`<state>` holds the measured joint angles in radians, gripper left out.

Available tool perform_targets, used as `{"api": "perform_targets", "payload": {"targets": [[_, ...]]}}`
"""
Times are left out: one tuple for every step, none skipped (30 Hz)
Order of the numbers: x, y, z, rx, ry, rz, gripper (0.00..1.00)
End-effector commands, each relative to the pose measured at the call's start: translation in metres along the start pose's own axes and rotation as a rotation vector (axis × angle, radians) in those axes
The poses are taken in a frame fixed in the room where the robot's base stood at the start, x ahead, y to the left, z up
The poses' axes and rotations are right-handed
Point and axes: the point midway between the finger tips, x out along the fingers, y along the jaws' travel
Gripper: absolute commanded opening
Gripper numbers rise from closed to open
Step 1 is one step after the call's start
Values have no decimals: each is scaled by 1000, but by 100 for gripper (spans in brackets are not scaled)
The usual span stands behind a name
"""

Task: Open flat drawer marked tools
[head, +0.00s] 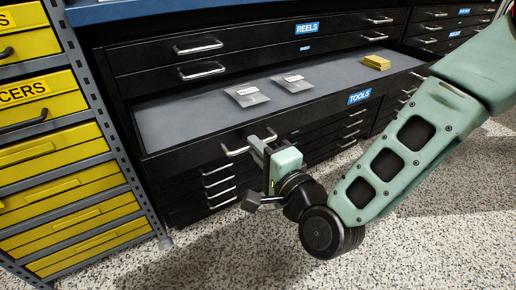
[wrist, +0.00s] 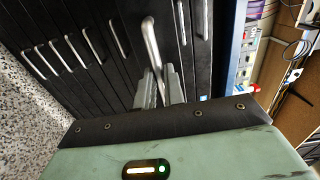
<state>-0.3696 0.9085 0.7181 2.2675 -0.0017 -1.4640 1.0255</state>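The flat black drawer marked TOOLS (head: 225,140) is pulled out in the head view, with its grey inside floor (head: 190,120) showing. Its blue label (head: 359,97) is on the right part of the front. My gripper (head: 262,146) is at the silver left handle (head: 235,151) of this drawer. In the wrist view the handle (wrist: 151,42) runs down between the two fingers of my gripper (wrist: 160,88), which are close together around its end. My gripper hides part of the handle in the head view.
Two labelled flat packets (head: 246,96) (head: 291,82) and a yellow stack (head: 377,62) lie in the open drawer. The drawer marked REELS (head: 250,41) above is shut. Yellow drawers (head: 60,160) stand at left. The speckled floor (head: 420,240) in front is clear.

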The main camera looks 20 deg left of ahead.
Motion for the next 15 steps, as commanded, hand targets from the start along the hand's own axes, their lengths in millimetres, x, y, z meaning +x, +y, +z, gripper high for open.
{"api": "perform_targets", "payload": {"targets": [[0, 1, 0, 0, -2, 2, 19], [0, 1, 0, 0, -2, 2, 27], [0, 1, 0, 0, -1, 2, 32], [0, 1, 0, 0, -1, 2, 32], [0, 1, 0, 0, -1, 2, 32], [0, 1, 0, 0, -1, 2, 32], [0, 0, 0, 0, -1, 1, 32], [0, 0, 0, 0, -1, 1, 32], [0, 0, 0, 0, -1, 1, 32], [0, 0, 0, 0, 0, 1, 32], [0, 0, 0, 0, 0, 1, 32], [0, 0, 0, 0, 0, 1, 32], [0, 0, 0, 0, 0, 1, 32], [0, 0, 0, 0, 0, 1, 32], [-1, 0, 0, 0, 0, 1, 32]]}}
